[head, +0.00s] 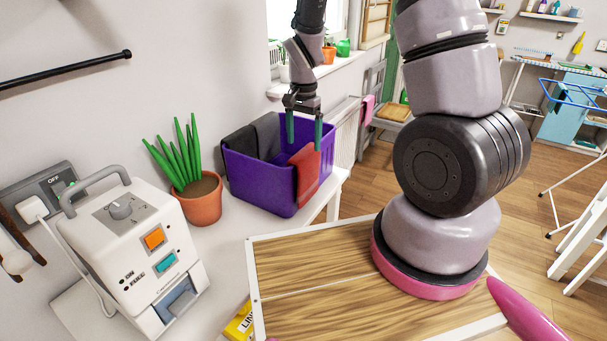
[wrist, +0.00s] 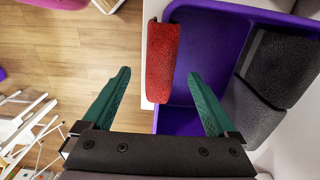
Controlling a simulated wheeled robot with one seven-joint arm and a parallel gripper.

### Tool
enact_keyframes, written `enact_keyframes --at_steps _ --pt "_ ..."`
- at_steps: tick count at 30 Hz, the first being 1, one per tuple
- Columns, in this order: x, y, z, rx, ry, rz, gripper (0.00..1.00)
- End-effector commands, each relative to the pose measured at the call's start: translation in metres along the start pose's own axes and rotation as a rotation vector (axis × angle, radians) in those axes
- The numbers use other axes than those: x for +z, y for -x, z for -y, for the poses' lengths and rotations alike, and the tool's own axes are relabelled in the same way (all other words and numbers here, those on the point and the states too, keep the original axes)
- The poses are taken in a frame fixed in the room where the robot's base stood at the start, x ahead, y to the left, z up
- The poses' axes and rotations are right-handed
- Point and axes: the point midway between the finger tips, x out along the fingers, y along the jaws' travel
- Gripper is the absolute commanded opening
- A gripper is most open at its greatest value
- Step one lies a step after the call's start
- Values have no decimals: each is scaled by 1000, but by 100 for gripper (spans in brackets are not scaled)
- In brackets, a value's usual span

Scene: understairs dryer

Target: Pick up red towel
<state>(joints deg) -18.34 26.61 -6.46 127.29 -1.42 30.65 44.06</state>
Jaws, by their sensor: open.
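The red towel (head: 306,171) hangs folded over the near right wall of a purple bin (head: 262,188). In the wrist view the red towel (wrist: 162,60) lies over the bin's rim, between the lines of my two fingers and ahead of them. My gripper (head: 304,133) is above the bin with green fingers pointing down, one on each side of the towel's top. It is open and empty; the wrist view also shows my gripper (wrist: 154,90) with its fingers spread wide. I cannot tell whether either finger touches the towel.
Dark grey (wrist: 250,112) and black (wrist: 282,68) towels hang over the bin's opposite wall. A potted plant (head: 202,200) stands close left of the bin. A white appliance (head: 135,250) is farther left. The bin's middle is empty.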

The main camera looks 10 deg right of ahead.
Motion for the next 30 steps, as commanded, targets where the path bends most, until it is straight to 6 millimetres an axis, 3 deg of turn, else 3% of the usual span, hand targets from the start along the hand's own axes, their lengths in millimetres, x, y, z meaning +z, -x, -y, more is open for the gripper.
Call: enact_keyframes --at_steps 8,16,26,30 --pt "-1 -26 0 0 0 0 92" --pt "-2 -64 1 0 0 1 92" --pt "-3 -72 2 -2 0 0 92" --pt "-3 -72 2 -2 0 0 39"
